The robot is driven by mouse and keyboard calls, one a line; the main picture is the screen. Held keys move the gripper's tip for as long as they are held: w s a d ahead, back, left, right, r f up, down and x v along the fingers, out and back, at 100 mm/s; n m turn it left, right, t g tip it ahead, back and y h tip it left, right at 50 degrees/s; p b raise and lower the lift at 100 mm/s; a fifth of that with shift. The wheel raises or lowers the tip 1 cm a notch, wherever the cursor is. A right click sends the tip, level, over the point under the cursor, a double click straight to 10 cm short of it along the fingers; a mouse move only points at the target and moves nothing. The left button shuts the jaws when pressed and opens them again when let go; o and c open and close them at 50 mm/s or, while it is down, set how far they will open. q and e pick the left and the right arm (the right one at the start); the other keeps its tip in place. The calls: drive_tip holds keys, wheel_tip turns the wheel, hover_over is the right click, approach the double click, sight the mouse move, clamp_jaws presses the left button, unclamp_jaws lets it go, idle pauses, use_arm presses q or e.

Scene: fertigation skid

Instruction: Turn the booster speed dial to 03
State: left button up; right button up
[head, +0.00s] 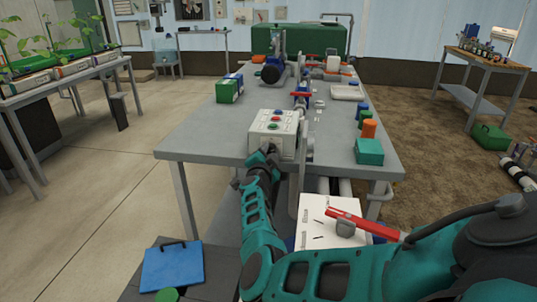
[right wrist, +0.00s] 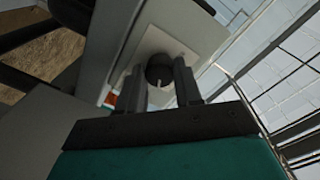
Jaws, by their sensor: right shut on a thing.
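The light grey control box (head: 287,146) stands at the near edge of the grey skid table, with green and red buttons on its sloped top. My right gripper (head: 268,152) is at the front face of this box. In the right wrist view, my right gripper (right wrist: 177,84) has its two fingers shut on a round black dial (right wrist: 159,71), one finger on each side. The dial has a white pointer mark and sits on a pale plate (right wrist: 185,35). Its numbers cannot be read. In the head view the gripper hides the dial. My left gripper is not in view.
On the table (head: 215,130) are a green and blue box (head: 229,90), a teal box (head: 369,151), an orange cylinder (head: 369,129) and a pump (head: 273,70). Pipes and a red-handled valve (head: 301,95) stand behind the control box.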

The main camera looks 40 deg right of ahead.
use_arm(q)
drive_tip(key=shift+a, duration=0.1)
use_arm(e)
drive_tip(key=o, duration=1)
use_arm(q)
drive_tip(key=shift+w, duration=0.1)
use_arm(e)
drive_tip(key=shift+o, duration=0.2)
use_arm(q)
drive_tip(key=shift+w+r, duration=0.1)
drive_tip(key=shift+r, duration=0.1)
